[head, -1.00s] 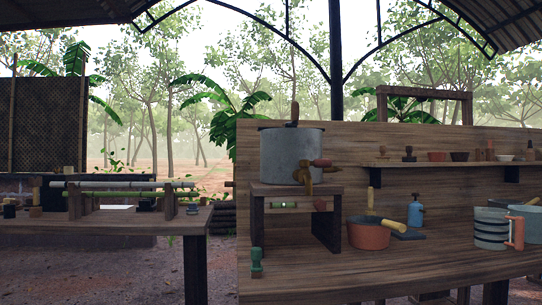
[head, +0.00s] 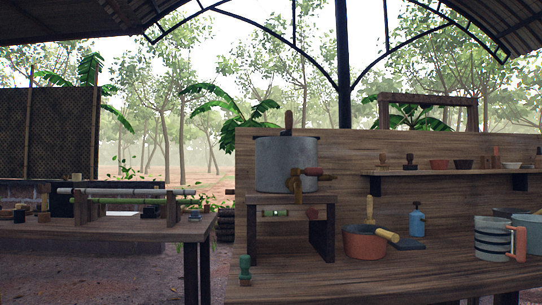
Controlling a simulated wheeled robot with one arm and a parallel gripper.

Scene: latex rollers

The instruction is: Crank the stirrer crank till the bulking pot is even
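The bulking pot (head: 281,168) is a large grey metal pot standing on a small wooden stand (head: 291,198) at the left end of the wooden bench. A brown upright handle (head: 289,121), which looks like the stirrer crank's grip, rises above the pot's rim. A brass tap (head: 296,184) with a reddish-brown handle (head: 313,172) sits low on the pot's front right. The pot's inside is hidden, so I cannot see how even its contents are. My gripper is not in view.
A terracotta pan (head: 363,245), a blue bottle (head: 417,222) and a banded jug (head: 494,238) stand right of the stand. A green stamp-like object (head: 245,268) is at the bench's front left. A rear shelf (head: 440,172) holds small bowls. Another table (head: 150,232) stands left, across a gap.

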